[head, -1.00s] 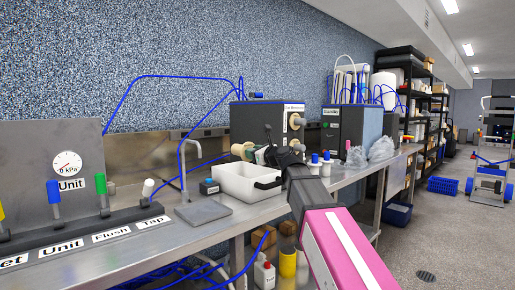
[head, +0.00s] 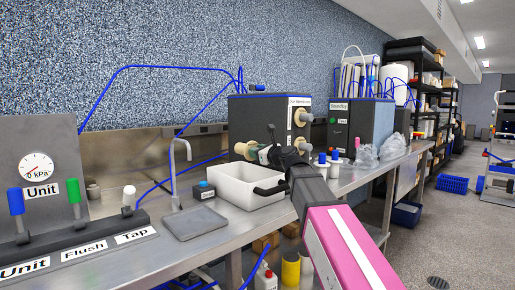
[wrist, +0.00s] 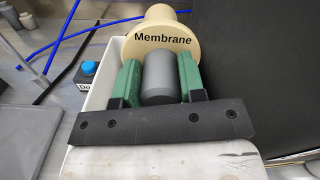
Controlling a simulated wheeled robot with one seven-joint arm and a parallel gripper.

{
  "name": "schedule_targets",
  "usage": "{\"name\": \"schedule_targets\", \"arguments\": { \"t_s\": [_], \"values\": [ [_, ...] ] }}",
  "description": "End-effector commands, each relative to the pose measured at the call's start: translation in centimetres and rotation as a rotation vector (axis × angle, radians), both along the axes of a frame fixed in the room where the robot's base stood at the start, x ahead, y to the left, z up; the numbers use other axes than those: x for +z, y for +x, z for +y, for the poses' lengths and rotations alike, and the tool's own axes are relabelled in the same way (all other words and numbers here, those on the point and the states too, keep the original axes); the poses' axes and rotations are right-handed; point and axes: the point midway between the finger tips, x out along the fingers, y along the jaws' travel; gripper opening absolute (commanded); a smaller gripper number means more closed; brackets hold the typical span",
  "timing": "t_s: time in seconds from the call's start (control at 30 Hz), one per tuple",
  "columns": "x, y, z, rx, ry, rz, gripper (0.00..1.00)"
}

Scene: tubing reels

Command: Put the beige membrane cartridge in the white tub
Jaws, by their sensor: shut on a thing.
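The beige membrane cartridge (head: 243,150) is in my gripper above the white tub (head: 231,193). In the wrist view, its round beige flange (wrist: 163,38) reads "Membrane", and a grey cylinder (wrist: 160,75) extends from it toward me. My gripper (head: 268,154) has its green fingers (wrist: 158,80) shut on either side of that grey cylinder. In the wrist view, a white tub wall (wrist: 98,85) shows to the left of the fingers. The gap between cartridge and tub is hard to judge. The tub's far side is partly hidden behind the cartridge and gripper.
A dark unit (head: 262,115) with beige round ends stands behind the tub. A blue-capped block (head: 204,190) and a flat grey plate (head: 195,222) lie left of it. A thin tap (head: 173,170) stands behind the plate. Small bottles and clear bags (head: 366,157) are to the right.

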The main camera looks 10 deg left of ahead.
Motion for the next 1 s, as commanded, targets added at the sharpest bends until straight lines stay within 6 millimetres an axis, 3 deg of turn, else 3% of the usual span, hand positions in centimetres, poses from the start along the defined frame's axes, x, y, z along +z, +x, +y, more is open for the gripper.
{"name": "schedule_targets", "arguments": {
  "t_s": [0.3,0.77,0.8,0.83,0.87,1.0],
  "values": [
    [-3.1,0.0,0.0,-0.002,0.002,0.000,0.02],
    [-3.9,0.0,0.0,-0.002,0.001,-0.001,0.02],
    [-3.9,0.0,0.0,-0.002,0.001,-0.001,0.50],
    [-3.9,0.0,0.0,-0.002,0.001,-0.001,0.60],
    [-3.9,0.0,0.0,-0.002,0.001,-0.001,0.67],
    [-3.9,0.0,0.0,-0.001,0.001,-0.001,0.67]
  ]
}}
